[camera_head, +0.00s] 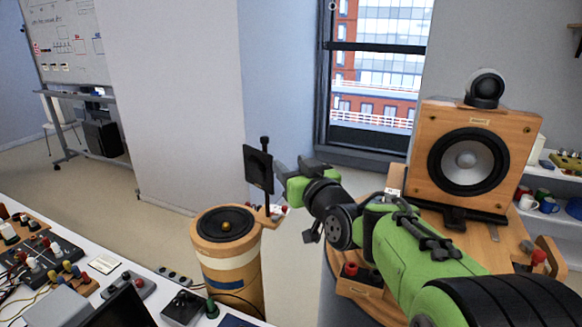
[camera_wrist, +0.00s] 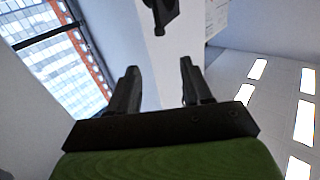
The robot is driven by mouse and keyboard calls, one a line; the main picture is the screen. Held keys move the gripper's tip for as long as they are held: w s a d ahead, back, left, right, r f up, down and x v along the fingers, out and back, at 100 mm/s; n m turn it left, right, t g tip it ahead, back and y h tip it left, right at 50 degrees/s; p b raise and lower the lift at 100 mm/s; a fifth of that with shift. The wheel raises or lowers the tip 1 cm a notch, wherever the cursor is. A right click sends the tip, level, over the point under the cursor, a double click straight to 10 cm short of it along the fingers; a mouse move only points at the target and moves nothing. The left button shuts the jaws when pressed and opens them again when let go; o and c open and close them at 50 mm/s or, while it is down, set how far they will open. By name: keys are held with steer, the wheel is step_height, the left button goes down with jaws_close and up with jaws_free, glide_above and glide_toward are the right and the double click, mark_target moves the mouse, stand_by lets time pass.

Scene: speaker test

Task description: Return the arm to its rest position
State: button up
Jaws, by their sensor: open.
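My green and black arm (camera_head: 425,255) reaches from the lower right toward the middle of the head view. My gripper (camera_head: 285,172) is at its far end, close to a dark flat plate on a stalk (camera_head: 258,168); I cannot tell whether they touch. In the wrist view the two black fingers of my gripper (camera_wrist: 158,75) stand apart with nothing between them. A dark object (camera_wrist: 163,14) shows beyond them at the top edge.
A wooden box speaker (camera_head: 470,160) stands on a wooden table (camera_head: 500,245) at right, close to my arm. A round speaker cylinder (camera_head: 228,255) stands below my gripper. A bench (camera_head: 105,262) with electronics fills the lower left. Open floor (camera_head: 140,215) lies behind.

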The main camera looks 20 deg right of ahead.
steer(key=s+f+g+p, duration=0.2)
steer(key=s+f+g, duration=0.1)
steer(key=s, duration=0.7)
steer(key=s+a+f+m+g+h+p, duration=0.1)
steer(key=s+g, duration=0.4)
steer(key=s, duration=0.6)
steer(key=s+a+f+g+h+p, duration=0.1)
steer(key=s+f+g+p, duration=0.2)
steer(key=s, duration=0.8)
step_height(320, 180, down, 2)
steer(key=shift+s+a+f+g+p, duration=0.2)
steer(key=shift+g+p, duration=0.15)
steer(key=shift+g, duration=0.25)
